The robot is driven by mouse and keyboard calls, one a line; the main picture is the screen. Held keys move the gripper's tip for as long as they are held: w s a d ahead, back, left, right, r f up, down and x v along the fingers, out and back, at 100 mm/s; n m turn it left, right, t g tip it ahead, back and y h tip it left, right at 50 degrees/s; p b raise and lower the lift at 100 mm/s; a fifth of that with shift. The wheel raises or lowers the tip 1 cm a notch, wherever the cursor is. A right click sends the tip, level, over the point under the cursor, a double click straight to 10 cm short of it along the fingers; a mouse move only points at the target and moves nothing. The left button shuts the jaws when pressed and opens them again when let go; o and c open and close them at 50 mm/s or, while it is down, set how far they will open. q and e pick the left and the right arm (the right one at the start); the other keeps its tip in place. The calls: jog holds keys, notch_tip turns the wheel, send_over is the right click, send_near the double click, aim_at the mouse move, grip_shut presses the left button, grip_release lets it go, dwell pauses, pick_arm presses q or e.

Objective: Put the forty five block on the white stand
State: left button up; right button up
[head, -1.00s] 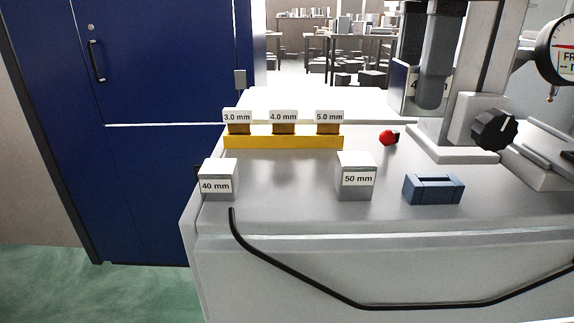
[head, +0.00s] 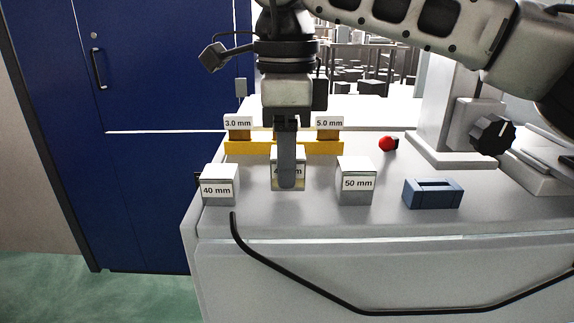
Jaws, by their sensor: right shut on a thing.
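A pale block (head: 276,180) is in my right gripper (head: 287,186), between the 40 mm block (head: 220,186) and the 50 mm block (head: 356,184). Its label shows a 4 and part of "mm"; a gripper finger hides the middle. My right gripper points down and is shut on this block. Its lower edge looks a little higher than those of its neighbours; I cannot tell whether it touches the bench. A white-grey stand (head: 447,120) with a black knob is at the right, partly behind my right arm. My left gripper is not in view.
Behind the held block is a yellow rack (head: 240,147) with 3.0 mm and 5.0 mm tags. A red knob (head: 387,143) and a blue slotted block (head: 433,193) lie to the right. A black rail (head: 360,305) runs along the bench front (head: 290,240).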

jog(key=shift+f, duration=0.85)
jog(key=o, duration=1.2)
jog(key=shift+f, duration=0.1)
notch_tip(320, 180, up, 12)
jog(key=shift+r+p, duration=0.1)
jog(key=shift+p, duration=0.9)
